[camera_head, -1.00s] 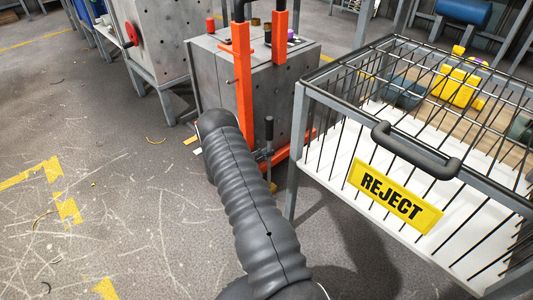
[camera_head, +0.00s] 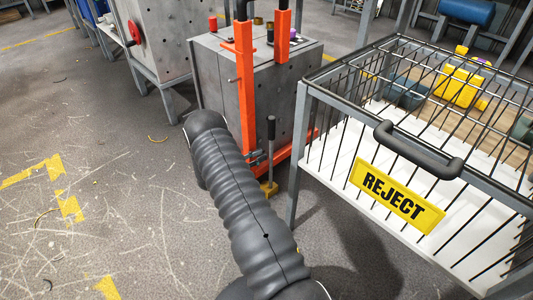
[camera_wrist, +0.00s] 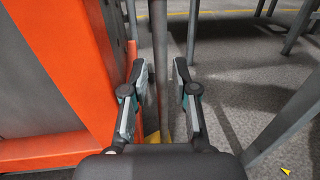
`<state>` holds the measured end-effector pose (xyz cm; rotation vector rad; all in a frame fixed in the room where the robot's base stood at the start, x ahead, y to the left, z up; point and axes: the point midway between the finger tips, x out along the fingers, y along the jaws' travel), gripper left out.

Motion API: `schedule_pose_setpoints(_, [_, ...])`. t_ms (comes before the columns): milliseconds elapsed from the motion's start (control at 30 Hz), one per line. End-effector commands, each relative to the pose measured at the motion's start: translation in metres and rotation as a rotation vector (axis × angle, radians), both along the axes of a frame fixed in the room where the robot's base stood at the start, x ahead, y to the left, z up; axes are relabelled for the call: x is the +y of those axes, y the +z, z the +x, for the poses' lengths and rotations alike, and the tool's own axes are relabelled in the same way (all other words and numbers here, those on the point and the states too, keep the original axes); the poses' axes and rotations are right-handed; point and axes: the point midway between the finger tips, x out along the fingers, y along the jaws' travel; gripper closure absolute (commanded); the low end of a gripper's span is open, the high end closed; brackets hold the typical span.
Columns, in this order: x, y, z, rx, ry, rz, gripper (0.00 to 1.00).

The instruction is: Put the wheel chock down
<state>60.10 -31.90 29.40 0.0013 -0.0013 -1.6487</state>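The wheel chock is a small yellow block (camera_head: 269,187) on the floor with an upright grey rod and black grip (camera_head: 271,128). It stands beside the foot of the orange frame, left of the reject cage. In the wrist view its rod (camera_wrist: 160,50) runs upright between the fingers, and a bit of the yellow block (camera_wrist: 154,137) shows low down. My gripper (camera_wrist: 165,85) is open, with a gap visible between the rod and the right finger.
The orange frame (camera_head: 244,90) stands against a grey block (camera_head: 215,75) close to the left of the chock. The wire cage with the REJECT sign (camera_head: 397,195) and its legs are close on the right. Open floor (camera_head: 110,190) lies at the left.

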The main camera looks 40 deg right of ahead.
Motion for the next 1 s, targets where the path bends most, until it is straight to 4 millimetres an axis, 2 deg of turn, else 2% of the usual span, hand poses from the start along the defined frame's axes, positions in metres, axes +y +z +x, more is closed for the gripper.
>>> schedule_pose_setpoints(100, [0.026,0.000,0.003,-0.001,0.003,-0.001,0.72])
schedule_pose_setpoints(300, [0.057,0.000,0.005,-0.001,0.002,-0.001,0.72])
schedule_pose_setpoints(467, [0.069,0.001,0.006,-0.001,-0.001,-0.001,0.72])
schedule_pose_setpoints(567, [0.073,0.009,0.005,-0.016,-0.012,0.009,0.72])
schedule_pose_setpoints(667, [0.074,0.030,0.003,-0.059,-0.044,0.038,0.72])
schedule_pose_setpoints(867, [0.083,0.095,-0.013,-0.207,-0.151,0.145,0.72])
schedule_pose_setpoints(1000, [0.093,0.139,-0.031,-0.322,-0.228,0.232,0.72])
